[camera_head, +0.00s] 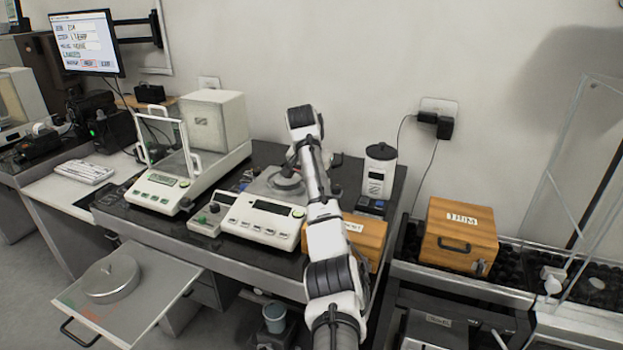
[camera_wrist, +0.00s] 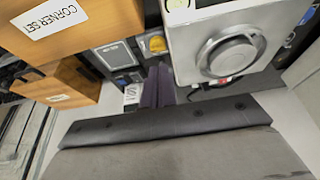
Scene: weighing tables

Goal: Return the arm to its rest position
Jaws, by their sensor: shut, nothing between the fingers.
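My arm (camera_head: 325,225) reaches up from the bottom of the head view, over the front of the dark weighing table, and bends at a high joint near the wall. My gripper (camera_wrist: 158,75) shows in the wrist view as two dark purple fingers close together, shut and empty. In the head view the arm largely hides it. It is above the table beside a white balance (camera_head: 262,219) with a round metal pan, which also shows in the wrist view (camera_wrist: 185,38). The exact gap to the balance cannot be told.
A wooden box (camera_head: 368,238) stands right of the arm, partly hidden by it. A second box (camera_head: 459,235) sits further right. A jar-like device (camera_head: 380,170) and a draft-shield balance (camera_head: 160,192) flank the arm. A tray with a round weight (camera_head: 112,278) juts out front left.

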